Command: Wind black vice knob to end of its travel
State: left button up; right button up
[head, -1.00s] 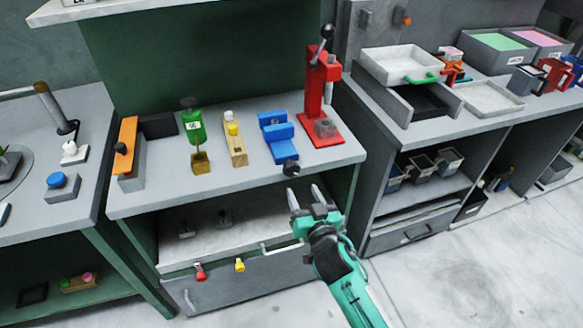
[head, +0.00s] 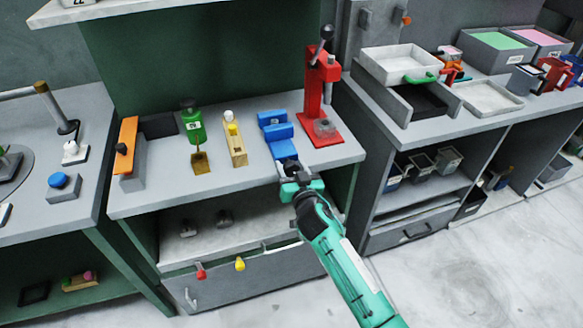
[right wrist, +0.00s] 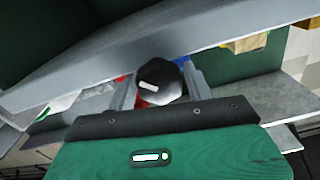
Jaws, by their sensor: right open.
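The blue vice (head: 278,136) stands on the grey bench top, near its front edge. My right gripper (head: 289,170) is at the vice's front end, where its body hides the black knob in the head view. In the right wrist view the black knob (right wrist: 161,82), with a white mark on its face, sits between the two open fingers. I cannot tell whether either finger touches it. My left gripper is not in view.
A red press (head: 317,100) with a lever stands close to the right of the vice. A wooden block (head: 236,147) with yellow and white knobs and a green bottle-like press (head: 194,127) stand to its left. A drawer front (head: 250,275) is below.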

jog(key=c, duration=0.7)
jog(key=shift+n, duration=2)
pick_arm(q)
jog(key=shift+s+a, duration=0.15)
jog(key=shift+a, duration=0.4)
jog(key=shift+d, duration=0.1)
pick_arm(e)
jog(key=o, duration=0.7)
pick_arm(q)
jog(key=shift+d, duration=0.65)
pick_arm(e)
jog(key=shift+s, duration=0.15)
